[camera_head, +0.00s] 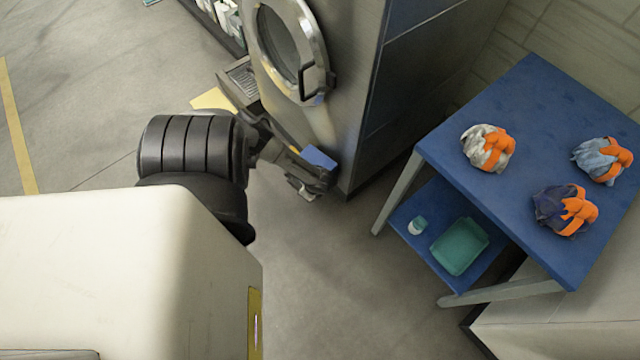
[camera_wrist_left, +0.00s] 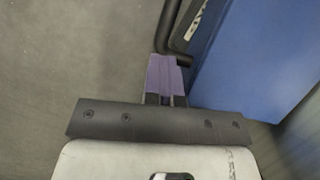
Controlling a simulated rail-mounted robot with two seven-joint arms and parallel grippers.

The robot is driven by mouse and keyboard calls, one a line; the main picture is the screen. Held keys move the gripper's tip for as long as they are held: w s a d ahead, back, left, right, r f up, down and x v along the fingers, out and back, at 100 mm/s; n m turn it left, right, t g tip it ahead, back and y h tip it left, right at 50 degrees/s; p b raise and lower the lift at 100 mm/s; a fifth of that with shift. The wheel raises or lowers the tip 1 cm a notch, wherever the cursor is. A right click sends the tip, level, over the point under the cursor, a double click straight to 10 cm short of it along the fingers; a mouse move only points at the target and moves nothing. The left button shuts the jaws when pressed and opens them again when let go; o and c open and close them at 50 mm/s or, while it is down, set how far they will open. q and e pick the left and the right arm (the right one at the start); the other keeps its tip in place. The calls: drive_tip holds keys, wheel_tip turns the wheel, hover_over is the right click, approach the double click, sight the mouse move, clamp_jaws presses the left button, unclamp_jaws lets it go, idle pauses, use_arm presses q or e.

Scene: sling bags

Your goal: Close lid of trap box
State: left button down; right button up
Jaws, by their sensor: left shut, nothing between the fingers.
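My left gripper (camera_head: 305,190) is low at the front of the steel machine, beside its lower corner. In the left wrist view its purple fingers (camera_wrist_left: 165,75) are together and hold nothing. A small blue piece (camera_head: 320,157) shows right at the gripper in the head view; whether it is part of a lid I cannot tell. In the wrist view a large blue panel (camera_wrist_left: 255,55) stands right of the fingers, with a dark bar (camera_wrist_left: 178,57) just beyond the fingertips. A grey grated tray (camera_head: 241,80) sits at the machine's base. I cannot clearly identify the trap box or its lid.
The steel machine (camera_head: 340,40) has a round door (camera_head: 280,45). A yellow piece (camera_head: 212,99) lies beside the tray. A blue table (camera_head: 520,105) at right carries several cloth-and-orange bundles; its lower shelf holds a green tray (camera_head: 459,246) and a white jar (camera_head: 416,226). Floor between is clear.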

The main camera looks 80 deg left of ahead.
use_arm(q)
drive_tip(key=shift+s+a+m+y, duration=0.3)
drive_tip(key=shift+s+a+m, duration=0.45)
drive_tip(key=shift+a+m, duration=0.25)
drive_tip(key=shift+r+p, duration=0.1)
drive_tip(key=shift+p, duration=0.3)
drive_tip(key=shift+w+d+r+p, duration=0.15)
drive_tip(key=shift+r+p, duration=0.35)
drive_tip(key=shift+p, duration=0.05)
drive_tip(key=p+v, duration=0.8)
drive_tip(key=shift+r+p, duration=0.3)
drive_tip(key=shift+r, duration=0.1)
